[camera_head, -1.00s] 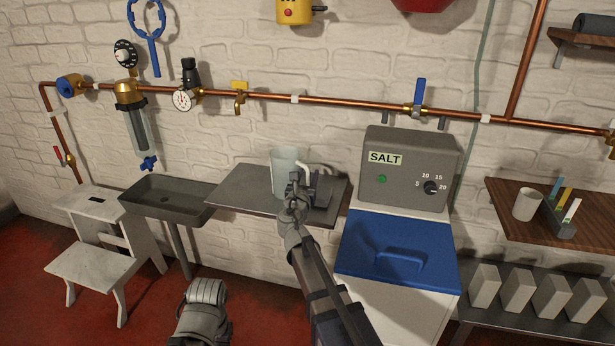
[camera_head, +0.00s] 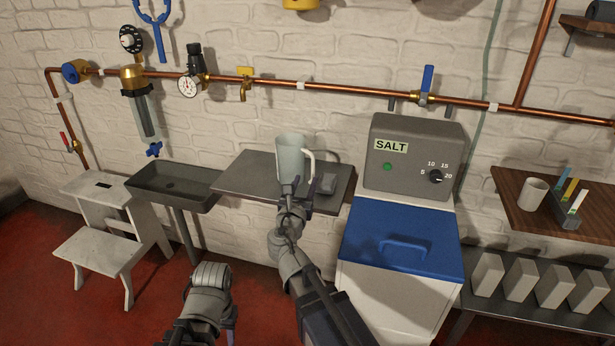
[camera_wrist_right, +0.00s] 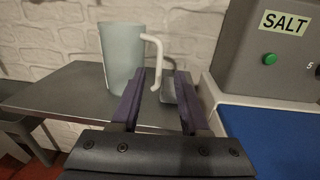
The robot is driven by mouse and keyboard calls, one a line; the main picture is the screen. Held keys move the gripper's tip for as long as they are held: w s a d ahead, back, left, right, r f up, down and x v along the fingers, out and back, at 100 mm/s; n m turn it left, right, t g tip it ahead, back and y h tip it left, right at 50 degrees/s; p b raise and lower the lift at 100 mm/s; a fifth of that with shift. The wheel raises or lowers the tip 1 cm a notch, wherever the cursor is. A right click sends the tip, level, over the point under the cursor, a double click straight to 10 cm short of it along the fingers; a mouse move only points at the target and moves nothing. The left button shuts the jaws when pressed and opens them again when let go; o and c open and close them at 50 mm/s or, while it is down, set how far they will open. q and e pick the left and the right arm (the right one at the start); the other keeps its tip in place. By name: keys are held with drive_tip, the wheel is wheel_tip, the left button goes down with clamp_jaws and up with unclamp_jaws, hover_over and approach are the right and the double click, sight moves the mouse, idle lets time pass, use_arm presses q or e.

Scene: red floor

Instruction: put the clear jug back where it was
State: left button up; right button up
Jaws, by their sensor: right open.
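The clear jug (camera_head: 290,160), pale and cloudy with a white handle on its right, stands upright on the grey wall shelf (camera_head: 245,174). In the right wrist view the jug (camera_wrist_right: 121,55) stands left of my fingers, with its handle beyond the fingertips. My right gripper (camera_head: 291,205) is in front of the jug's lower part in the head view and hides some of its base. In the wrist view my right gripper (camera_wrist_right: 160,78) is open, with nothing held between its fingers.
A small dark grey block (camera_head: 325,184) sits on the shelf right of the jug. A grey basin (camera_head: 172,188) is to the left. The SALT unit (camera_head: 412,165) with its blue lid (camera_head: 400,240) stands close on the right. A copper pipe (camera_head: 330,89) runs above.

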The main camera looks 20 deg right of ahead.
drive_tip(key=shift+s+a, duration=0.15)
drive_tip(key=shift+s, duration=0.05)
drive_tip(key=s+a+f+m+g+y, duration=0.1)
drive_tip(key=s+a+f+m+g, duration=0.1)
drive_tip(key=s+f+m+g, duration=0.5)
drive_tip(key=s+a+f+m+g+y, duration=0.15)
drive_tip(key=s+f+m, duration=0.25)
drive_tip(key=f+m, duration=0.55)
drive_tip(key=s+a+f+m+g+y, duration=0.5)
drive_tip(key=s+a+m+g, duration=0.2)
drive_tip(key=s+a, duration=0.5)
drive_tip(key=s+m, duration=0.1)
drive_tip(key=m, duration=0.1)
drive_tip(key=shift+f+m, duration=0.2)
drive_tip(key=shift+m, duration=0.15)
drive_tip(key=shift+a+r, duration=0.1)
wheel_tip(320, 180, up, 30)
drive_tip(key=p, duration=2.9)
drive_tip(key=shift+f+p, duration=0.25)
drive_tip(key=shift+p, duration=0.15)
